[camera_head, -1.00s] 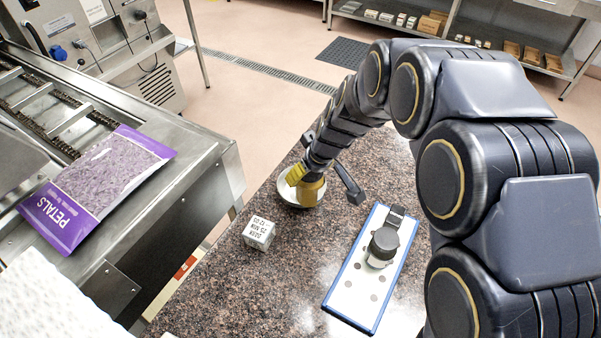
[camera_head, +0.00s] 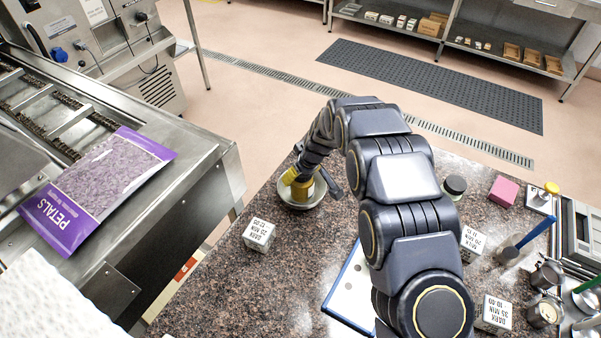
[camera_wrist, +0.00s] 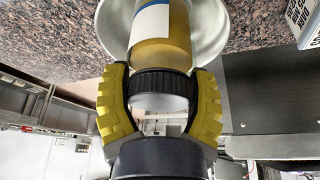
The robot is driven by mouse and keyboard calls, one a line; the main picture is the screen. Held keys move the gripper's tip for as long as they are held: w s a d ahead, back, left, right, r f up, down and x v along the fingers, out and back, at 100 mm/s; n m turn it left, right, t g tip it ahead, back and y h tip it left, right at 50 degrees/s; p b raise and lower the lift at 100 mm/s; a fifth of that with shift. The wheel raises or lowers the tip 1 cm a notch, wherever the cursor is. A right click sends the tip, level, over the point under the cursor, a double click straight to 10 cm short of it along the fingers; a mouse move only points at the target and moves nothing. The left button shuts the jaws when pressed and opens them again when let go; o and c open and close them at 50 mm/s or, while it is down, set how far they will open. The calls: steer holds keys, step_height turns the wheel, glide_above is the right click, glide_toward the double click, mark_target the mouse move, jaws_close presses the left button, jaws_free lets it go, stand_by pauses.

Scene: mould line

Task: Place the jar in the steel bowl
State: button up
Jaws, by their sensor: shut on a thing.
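The jar has a black lid, yellow contents and a white and blue label. In the wrist view the jar (camera_wrist: 166,50) lies between my gripper's yellow fingers (camera_wrist: 161,76), which are shut around it near the lid. Behind it is the steel bowl (camera_wrist: 116,24). In the head view my gripper (camera_head: 295,177) is over the steel bowl (camera_head: 318,197), with the yellow jar (camera_head: 302,191) low at the bowl. Whether the jar's base touches the bowl's floor is hidden.
A white labelled cube (camera_head: 258,234) stands in front of the bowl on the speckled counter (camera_head: 225,290). A blue-edged white board (camera_head: 347,295) is partly behind my arm. A pink block (camera_head: 503,191), more labelled cubes and tools crowd the right. A purple petals bag (camera_head: 95,185) lies left.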

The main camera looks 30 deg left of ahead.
steer(key=shift+f, duration=0.15)
steer(key=o, duration=1.1)
steer(key=v, duration=1.2)
steer(key=shift+r, duration=0.2)
